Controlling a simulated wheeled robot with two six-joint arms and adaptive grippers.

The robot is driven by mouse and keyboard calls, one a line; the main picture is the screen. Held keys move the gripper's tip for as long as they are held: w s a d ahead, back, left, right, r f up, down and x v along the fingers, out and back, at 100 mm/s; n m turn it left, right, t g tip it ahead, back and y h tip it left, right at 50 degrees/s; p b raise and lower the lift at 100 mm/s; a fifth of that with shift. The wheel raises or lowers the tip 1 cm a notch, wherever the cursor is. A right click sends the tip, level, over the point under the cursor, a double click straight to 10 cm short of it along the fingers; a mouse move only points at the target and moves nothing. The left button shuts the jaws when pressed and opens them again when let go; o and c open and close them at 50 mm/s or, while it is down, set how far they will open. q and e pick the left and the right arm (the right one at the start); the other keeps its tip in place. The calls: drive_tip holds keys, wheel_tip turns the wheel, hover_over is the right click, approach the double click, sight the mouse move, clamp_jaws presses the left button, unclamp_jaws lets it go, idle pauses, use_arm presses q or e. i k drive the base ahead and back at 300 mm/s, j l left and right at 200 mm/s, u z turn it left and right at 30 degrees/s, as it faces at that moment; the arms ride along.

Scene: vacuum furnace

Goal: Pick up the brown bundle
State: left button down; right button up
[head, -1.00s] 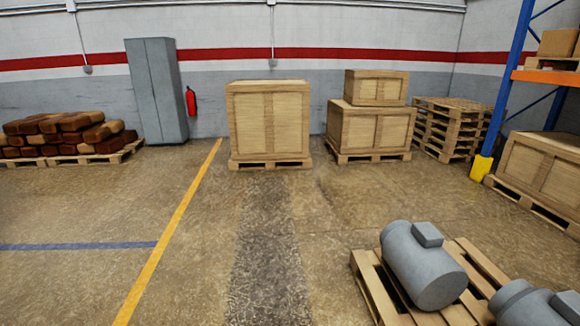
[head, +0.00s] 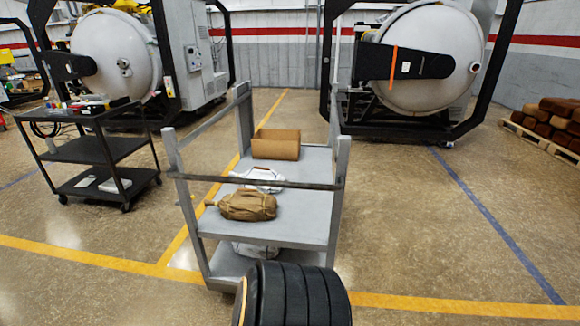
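The brown bundle (head: 246,205) lies on the upper shelf of a grey cart (head: 312,222), near the cart's near end. It is tan, lumpy and looks like wrapped cloth. The cart's front crossbar passes just above and behind it in the picture. A white cloth-like item (head: 262,178) lies behind it, partly covered by the crossbar. Neither of my grippers shows in the head view.
A brown box (head: 276,145) sits at the cart's far end. A black ribbed object (head: 293,296) stands at the bottom, in front of the cart. A black cart (head: 88,150) is at left. Furnaces (head: 423,58) stand behind. Floor to the right is clear.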

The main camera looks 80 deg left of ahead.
sight(248, 205)
drive_tip(key=u, duration=3.35)
